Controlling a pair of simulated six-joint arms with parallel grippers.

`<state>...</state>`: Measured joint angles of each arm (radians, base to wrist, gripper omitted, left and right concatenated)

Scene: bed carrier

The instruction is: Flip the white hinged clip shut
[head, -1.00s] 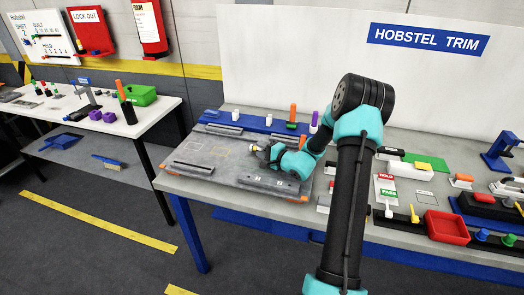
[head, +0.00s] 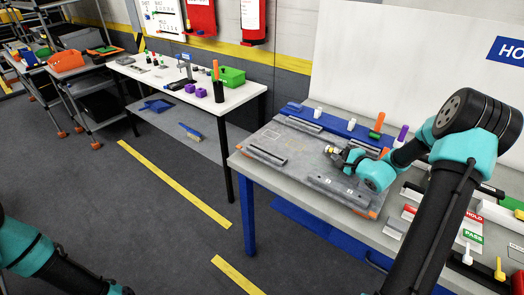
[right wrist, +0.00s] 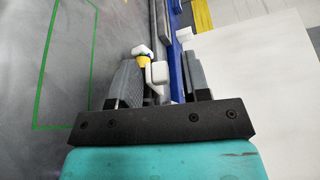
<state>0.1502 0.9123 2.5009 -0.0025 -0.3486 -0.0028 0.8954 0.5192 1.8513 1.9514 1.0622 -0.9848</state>
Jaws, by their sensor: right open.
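My right gripper (head: 334,153) is over the grey board (head: 283,140) on the trim bench. Its two fingers are apart in the right wrist view (right wrist: 163,85). A small white angled piece (right wrist: 159,73) with a second white part (right wrist: 139,50) and a yellow band shows between the fingers there; I cannot tell whether the fingers touch it. Another white block (right wrist: 185,34) lies farther ahead at the blue strip. In the head view two small white clips (head: 318,113) (head: 351,124) stand along the blue rail behind the board. The hinge angle cannot be made out. My left gripper is out of view.
Dark bars (head: 304,124) (head: 267,153) lie on the board. Orange-topped (head: 377,125) and purple-topped (head: 401,136) tools stand behind my right gripper.

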